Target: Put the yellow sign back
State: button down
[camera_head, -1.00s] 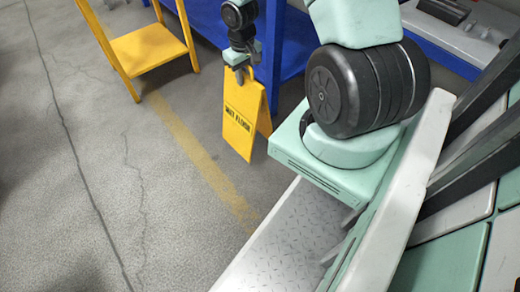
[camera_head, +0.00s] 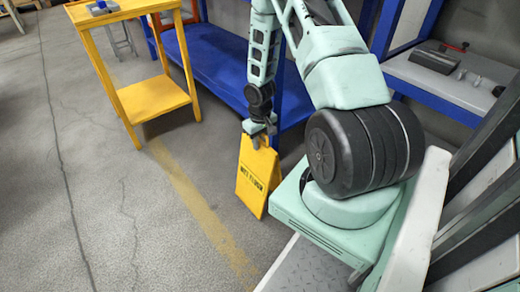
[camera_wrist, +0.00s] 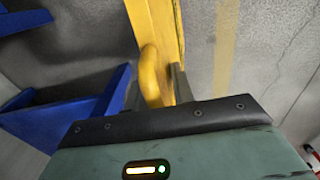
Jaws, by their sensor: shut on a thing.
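The yellow wet floor sign (camera_head: 254,178) is a folded A-shaped board with dark lettering. In the head view it is upright, left of my base and in front of the blue bench. My gripper (camera_head: 260,143) is at its top edge, shut on the sign's top. In the wrist view the sign's yellow top and rounded handle (camera_wrist: 152,75) sit between the fingers, and one grey finger (camera_wrist: 181,84) shows on the right. I cannot tell whether the sign's feet touch the floor.
A yellow two-level stand (camera_head: 153,98) is at the upper left, with a blue item (camera_head: 100,8) on top. A blue bench (camera_head: 212,62) runs behind the sign. A faded yellow floor line (camera_head: 205,215) lies left of the sign. The grey floor at left is clear.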

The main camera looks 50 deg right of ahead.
jog(key=shift+f, duration=1.1)
jog(key=shift+f+b, duration=0.1)
jog(key=shift+b, duration=0.2)
jog(key=c, duration=1.2)
grip_release()
jog(key=shift+o, duration=0.2)
